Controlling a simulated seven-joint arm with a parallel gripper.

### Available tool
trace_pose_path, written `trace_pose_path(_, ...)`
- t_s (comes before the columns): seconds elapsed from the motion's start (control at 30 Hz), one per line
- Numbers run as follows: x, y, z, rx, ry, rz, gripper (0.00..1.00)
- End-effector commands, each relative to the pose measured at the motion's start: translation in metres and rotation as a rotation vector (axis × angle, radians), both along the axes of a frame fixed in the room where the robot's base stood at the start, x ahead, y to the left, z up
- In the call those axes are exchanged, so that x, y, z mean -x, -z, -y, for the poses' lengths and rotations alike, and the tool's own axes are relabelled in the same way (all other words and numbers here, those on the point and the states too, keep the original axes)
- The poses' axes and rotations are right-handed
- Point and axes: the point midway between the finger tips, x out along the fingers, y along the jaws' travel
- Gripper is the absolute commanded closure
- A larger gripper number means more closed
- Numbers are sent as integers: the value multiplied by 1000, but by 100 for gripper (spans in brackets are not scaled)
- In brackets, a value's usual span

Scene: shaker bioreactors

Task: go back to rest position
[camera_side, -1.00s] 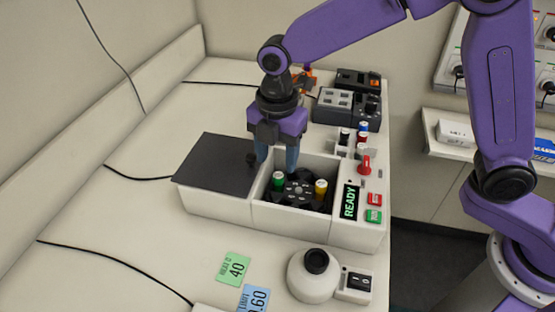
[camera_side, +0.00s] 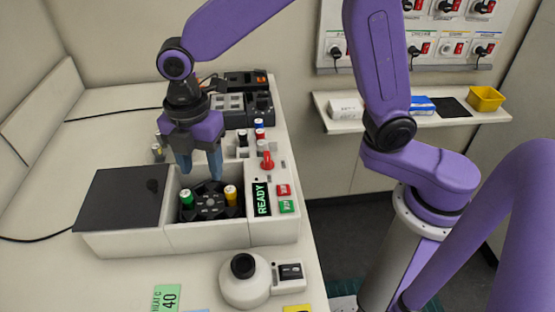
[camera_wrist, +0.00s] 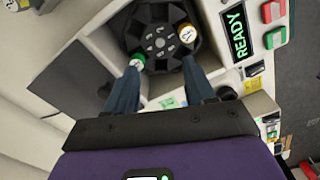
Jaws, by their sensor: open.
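My gripper (camera_side: 201,172) is open and empty, pointing down above the open well of the white bioreactor box (camera_side: 205,238). In the wrist view my gripper (camera_wrist: 160,72) has its two blue fingers apart, with the black rotor (camera_wrist: 157,35) beyond them. The rotor holds a green-capped tube (camera_side: 186,199) and a yellow-capped tube (camera_side: 231,196). In the wrist view the green cap (camera_wrist: 137,62) shows near the left fingertip and the yellow cap (camera_wrist: 187,33) beyond the right one. Neither is between closed fingers.
A dark lid (camera_side: 120,198) lies left of the well. The display (camera_side: 262,199) reads READY, beside red and green buttons (camera_side: 285,197). A round white device (camera_side: 244,283) stands in front. Grey-black units (camera_side: 240,105) and a rack of capped tubes (camera_side: 257,135) are behind.

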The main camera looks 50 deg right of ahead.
Motion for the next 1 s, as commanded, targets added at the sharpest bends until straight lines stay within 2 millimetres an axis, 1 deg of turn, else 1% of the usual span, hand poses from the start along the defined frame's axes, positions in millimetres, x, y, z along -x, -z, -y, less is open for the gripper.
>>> trace_pose_path(0.03,9,-4,11,-3,42,2,46)
trace_pose_path(0.27,53,-12,56,-9,248,3,46)
trace_pose_path(0.4,82,-15,86,-13,374,5,46)
trace_pose_path(0.47,95,-15,99,-15,427,5,46)
trace_pose_path(0.8,170,-12,172,-25,727,1,46)
trace_pose_path(0.9,188,-9,188,-28,797,-1,46)
trace_pose_path(1.0,200,-7,200,-30,848,-2,46)
